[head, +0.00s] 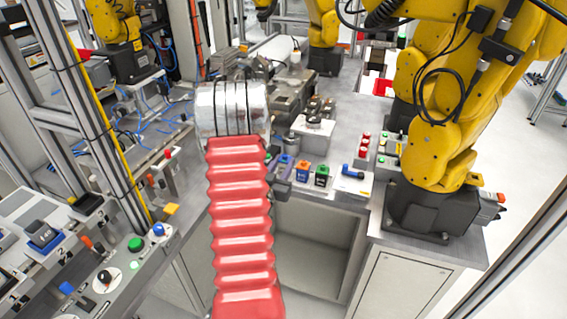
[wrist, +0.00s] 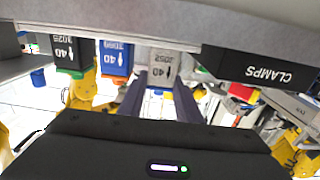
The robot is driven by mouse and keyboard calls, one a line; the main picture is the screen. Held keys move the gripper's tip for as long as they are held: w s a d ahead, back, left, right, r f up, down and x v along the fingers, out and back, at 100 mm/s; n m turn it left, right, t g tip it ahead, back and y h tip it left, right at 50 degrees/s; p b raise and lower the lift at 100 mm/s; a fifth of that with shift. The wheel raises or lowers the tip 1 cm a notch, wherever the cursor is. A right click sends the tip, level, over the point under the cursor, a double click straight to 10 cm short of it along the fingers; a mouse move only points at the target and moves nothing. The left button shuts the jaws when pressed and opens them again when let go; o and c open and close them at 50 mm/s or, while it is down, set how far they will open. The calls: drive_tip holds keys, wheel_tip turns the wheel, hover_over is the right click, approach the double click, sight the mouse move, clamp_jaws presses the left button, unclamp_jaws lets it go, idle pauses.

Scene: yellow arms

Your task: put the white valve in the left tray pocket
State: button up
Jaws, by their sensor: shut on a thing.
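The white valve (wrist: 163,68), a pale block with dark lettering, sits between the two dark fingers of my gripper (wrist: 160,84) in the wrist view. The gripper is shut on it. In the head view my gripper (head: 281,180) is partly hidden behind my red sleeve and silver cuff, at the bench's front edge, and the white valve cannot be made out there. A blue valve with an orange part (head: 303,171) and a black valve with a green part (head: 321,176) stand to its right. I cannot clearly make out the left tray pocket.
A blue piece (head: 352,173) lies on a white plate right of the valves. Red-capped parts (head: 364,146) stand behind it. A large yellow arm (head: 437,150) stands at the right. A CLAMPS label (wrist: 262,70) shows in the wrist view. An open cabinet lies below the bench.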

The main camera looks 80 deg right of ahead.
drive_tip(key=shift+f, duration=0.45)
idle(0.6)
drive_tip(key=o, duration=1.2)
drive_tip(key=shift+a, duration=0.1)
drive_tip(key=a, duration=0.8)
drive_tip(key=w+a, duration=0.1)
drive_tip(key=a, duration=0.2)
drive_tip(key=shift+a, duration=0.4)
